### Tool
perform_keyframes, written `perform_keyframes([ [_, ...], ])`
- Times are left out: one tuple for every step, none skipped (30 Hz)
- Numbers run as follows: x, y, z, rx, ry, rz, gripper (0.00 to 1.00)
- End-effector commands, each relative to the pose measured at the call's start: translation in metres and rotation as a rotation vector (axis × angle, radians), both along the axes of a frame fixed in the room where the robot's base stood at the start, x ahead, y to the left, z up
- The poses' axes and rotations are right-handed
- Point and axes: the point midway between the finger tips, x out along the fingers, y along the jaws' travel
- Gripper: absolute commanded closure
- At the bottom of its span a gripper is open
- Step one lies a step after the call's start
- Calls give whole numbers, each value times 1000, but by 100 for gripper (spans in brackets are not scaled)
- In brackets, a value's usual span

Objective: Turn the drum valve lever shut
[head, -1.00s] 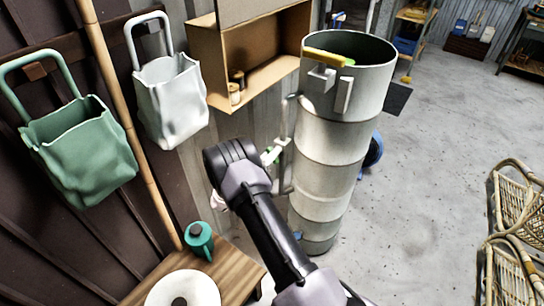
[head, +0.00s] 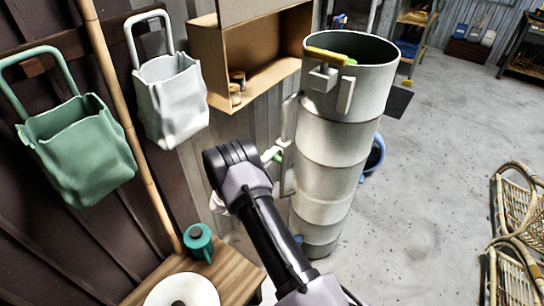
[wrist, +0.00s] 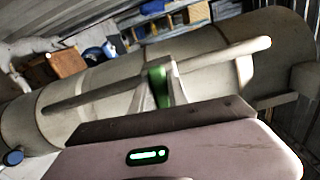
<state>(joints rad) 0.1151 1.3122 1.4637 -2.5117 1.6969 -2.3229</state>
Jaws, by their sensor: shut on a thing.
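A tall pale grey drum (head: 326,165) stands right of my arm in the head view; it lies slantwise across the wrist view (wrist: 100,85). A yellow lever-like piece (head: 325,55) with a green end rests across its top rim. A long pale grey bar (wrist: 222,53) runs along the drum's side in the wrist view. My gripper (wrist: 162,85) is shut on this bar, with green between its fingers. In the head view, my gripper (head: 272,156) is small beside the drum's left side. I cannot tell which piece is the valve lever.
Green (head: 78,150) and white (head: 170,100) bags hang on the left wall. A cardboard-coloured box shelf (head: 265,70) is behind the drum. A teal can (head: 199,241) stands on a wooden table (head: 235,270). Rattan chairs (head: 520,210) stand at right; open floor (head: 430,180) lies between.

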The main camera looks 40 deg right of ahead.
Motion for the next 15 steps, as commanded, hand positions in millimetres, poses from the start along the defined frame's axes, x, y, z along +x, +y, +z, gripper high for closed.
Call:
perform_keyframes([
  [-1, 0, -1, -6, 21, -1, 100],
  [-1, 0, -1, -10, 32, -1, 100],
  [-1, 0, -1, -15, 47, -1, 100],
  [-1, 0, -1, -18, 55, -1, 100],
  [-1, 0, -1, -21, 64, -1, 100],
  [-1, 0, -1, -25, 74, -1, 100],
  [-1, 0, -2, -27, 81, -1, 100],
  [-1, 0, -2, -29, 85, -1, 100],
  [-1, 0, -2, -31, 92, -1, 100],
  [-1, 0, -2, -32, 96, -1, 100],
  [-1, 0, -2, -34, 99, -1, 100],
  [-1, 0, -2, -35, 103, -1, 100],
  [-1, 0, -2, -36, 105, -1, 100],
  [-1, 0, -2, -36, 106, -1, 100],
  [-1, 0, -2, -36, 107, -1, 100],
])
